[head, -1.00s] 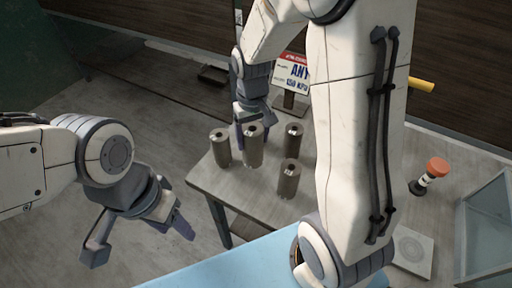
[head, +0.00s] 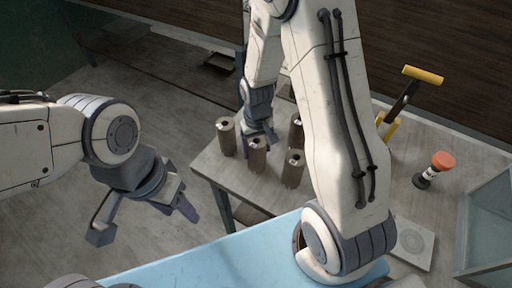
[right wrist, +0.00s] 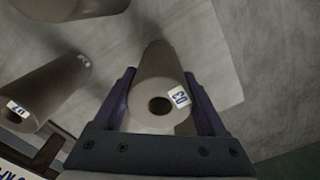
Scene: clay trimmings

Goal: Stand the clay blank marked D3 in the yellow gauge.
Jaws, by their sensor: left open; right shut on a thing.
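The clay blank marked D3 (right wrist: 158,85) is a grey-brown cylinder with a hole in its top and a white label. My right gripper (right wrist: 163,108) is shut on it; in the head view the held blank (head: 257,158) stands upright among other blanks. Whether its base touches the table cannot be told. What looks like the yellow gauge (head: 423,75) has a yellow bar on a dark stem and yellow parts below; my right arm partly hides it at the table's right side. My left gripper (head: 150,215) is open and empty, left of the table.
Other blanks stand close by on the grey table (head: 225,178): one left (head: 226,138), one right (head: 293,170), one behind (head: 296,132). An orange-topped object (head: 441,163), a pale square plate (head: 414,243) and a glass-sided box (head: 490,225) are at right.

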